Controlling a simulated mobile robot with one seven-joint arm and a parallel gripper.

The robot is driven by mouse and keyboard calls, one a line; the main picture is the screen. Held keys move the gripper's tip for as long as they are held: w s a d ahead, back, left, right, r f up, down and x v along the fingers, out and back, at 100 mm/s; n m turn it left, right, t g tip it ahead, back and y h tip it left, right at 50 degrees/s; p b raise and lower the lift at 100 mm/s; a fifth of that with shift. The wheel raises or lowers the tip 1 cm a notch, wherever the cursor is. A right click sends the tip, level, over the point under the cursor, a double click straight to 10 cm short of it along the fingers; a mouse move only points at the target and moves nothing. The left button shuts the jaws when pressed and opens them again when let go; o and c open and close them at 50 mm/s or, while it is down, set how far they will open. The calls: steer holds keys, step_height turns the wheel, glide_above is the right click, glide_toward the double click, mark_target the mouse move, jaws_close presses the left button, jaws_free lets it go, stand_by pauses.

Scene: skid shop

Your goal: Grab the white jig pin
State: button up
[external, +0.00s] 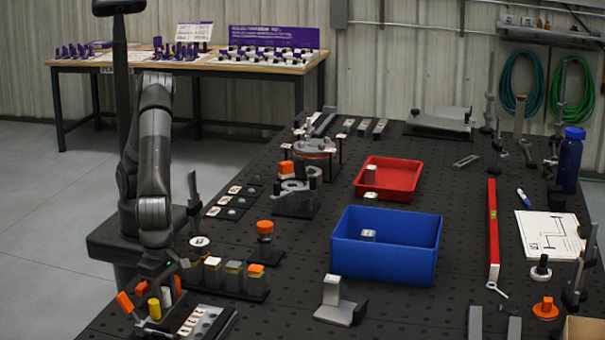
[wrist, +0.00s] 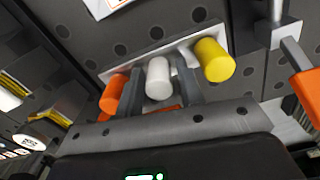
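The white jig pin (wrist: 158,78) stands in a pale holder strip (wrist: 120,72) in the wrist view, between an orange pin (wrist: 113,93) and a yellow pin (wrist: 214,60). My gripper (wrist: 157,84) is open, with one dark finger on each side of the white pin and narrow gaps showing. I cannot tell whether either finger touches it. In the external view my gripper is low at the near left corner of the bench, over the yellow pin (external: 154,308) and a small white pin (external: 166,296), partly hiding the holder.
An orange-handled piece (wrist: 306,90) stands close on the right in the wrist view. A row of blocks (external: 230,277) and an orange-capped part (external: 264,238) stand beside my arm. A blue bin (external: 386,250) and red tray (external: 390,180) are farther right on the dark bench.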

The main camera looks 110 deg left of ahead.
steer(key=shift+c, duration=0.5)
jaws_close()
